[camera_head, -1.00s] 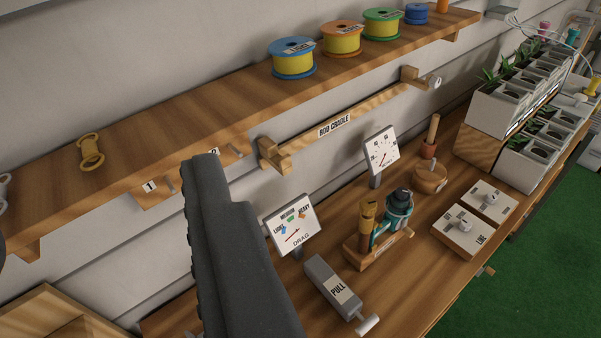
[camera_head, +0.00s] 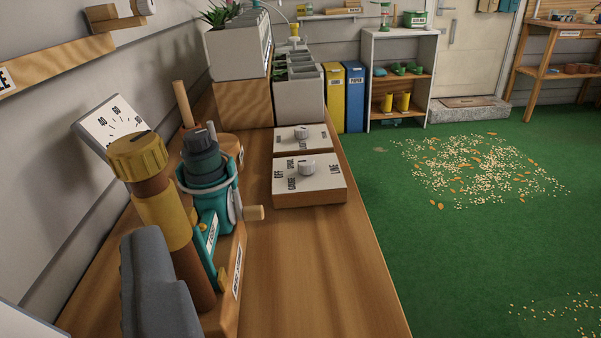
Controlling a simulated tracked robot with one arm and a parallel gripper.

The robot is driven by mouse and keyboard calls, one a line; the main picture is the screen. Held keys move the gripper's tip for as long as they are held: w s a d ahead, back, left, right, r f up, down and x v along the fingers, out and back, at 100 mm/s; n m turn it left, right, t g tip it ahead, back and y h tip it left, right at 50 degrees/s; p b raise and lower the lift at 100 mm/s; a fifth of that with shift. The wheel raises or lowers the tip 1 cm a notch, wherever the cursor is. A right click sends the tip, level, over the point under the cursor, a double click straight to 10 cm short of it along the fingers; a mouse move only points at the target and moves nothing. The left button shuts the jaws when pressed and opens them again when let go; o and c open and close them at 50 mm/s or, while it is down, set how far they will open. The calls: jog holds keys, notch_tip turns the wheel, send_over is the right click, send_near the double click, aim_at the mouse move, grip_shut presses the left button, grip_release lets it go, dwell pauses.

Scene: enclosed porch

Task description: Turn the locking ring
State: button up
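A ribbed yellow ring (camera_head: 138,155), which looks like the locking ring, sits at the top of a slightly tilted brown post with a smooth yellow sleeve (camera_head: 165,213). The post stands on a labelled wooden base (camera_head: 236,275) beside a teal reel (camera_head: 212,190) with a dark grey knob on top and a wooden handle. My gripper (camera_head: 155,285) shows as one dark grey finger at the lower left, in front of and below the ring. It seems apart from the ring. The other finger is out of view, so I cannot see the gap.
Two white-topped switch boxes (camera_head: 308,183) stand right of the reel. A dial gauge (camera_head: 112,125) is behind the ring, near the wall. Planters (camera_head: 240,55) stand at the back. The bench front (camera_head: 310,270) is clear, with green floor beyond its right edge.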

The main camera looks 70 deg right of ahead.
aim_at(136, 163)
jog(key=shift+g+h, duration=0.4)
jog(key=shift+h, duration=0.3)
jog(key=x, duration=0.4)
jog(key=s+f+p+x, duration=0.1)
jog(key=x, duration=0.4)
jog(key=d+p+x, duration=0.1)
jog(key=x, duration=0.3)
jog(key=shift+d+f, duration=0.3)
jog(key=c, duration=1)
